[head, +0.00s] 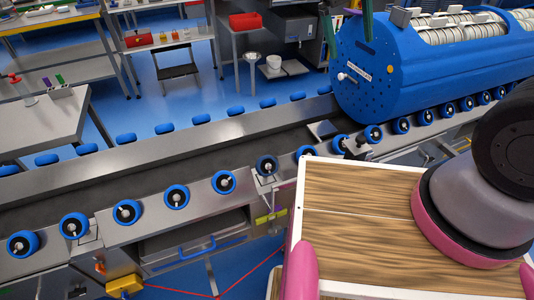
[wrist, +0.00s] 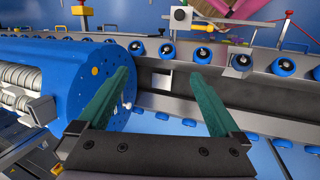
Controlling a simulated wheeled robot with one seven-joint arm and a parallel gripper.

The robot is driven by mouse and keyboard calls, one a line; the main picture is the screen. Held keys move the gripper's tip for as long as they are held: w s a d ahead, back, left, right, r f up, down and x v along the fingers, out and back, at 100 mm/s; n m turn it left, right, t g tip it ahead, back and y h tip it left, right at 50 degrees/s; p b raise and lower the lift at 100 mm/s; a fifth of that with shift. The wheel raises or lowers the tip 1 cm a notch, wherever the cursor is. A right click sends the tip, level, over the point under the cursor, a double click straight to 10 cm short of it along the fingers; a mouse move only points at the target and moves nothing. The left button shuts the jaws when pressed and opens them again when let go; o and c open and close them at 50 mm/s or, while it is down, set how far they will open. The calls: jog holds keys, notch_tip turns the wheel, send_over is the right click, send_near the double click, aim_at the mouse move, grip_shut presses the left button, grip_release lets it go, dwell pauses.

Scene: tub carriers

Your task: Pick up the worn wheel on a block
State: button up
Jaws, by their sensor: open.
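In the head view, a wheel with a duller, darker blue rim (head: 267,165) sits on a metal block on the near rail, slightly out of line with its neighbours. It looks like the worn wheel. In the wrist view it seems to be the wheel (wrist: 241,61) in the upper row, right of the fingers. My gripper (wrist: 161,73) is open and empty, its two green fingers spread over the channel. In the head view the green fingers (head: 350,45) show at the top, in front of the blue tub, well apart from the wheel.
The large blue tub (head: 390,75) lies on the wheels at the right; its end face (wrist: 105,90) is close to my left finger in the wrist view. Other bright blue wheels (head: 177,196) line both rails. The channel (head: 170,165) left of the tub is clear.

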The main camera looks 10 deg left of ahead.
jog(key=s+a+f+n+t+h, duration=0.25)
jog(key=a+f+n, duration=0.25)
jog(key=a+f, duration=0.45)
jog(key=n+t, duration=1.1)
jog(key=n, duration=0.1)
send_near(266, 168)
jog(key=w, duration=0.1)
jog(key=shift+y, duration=0.35)
jog(key=x, duration=1)
jog(key=shift+d+f, duration=0.15)
jog(key=shift+d, duration=0.25)
grip_shut()
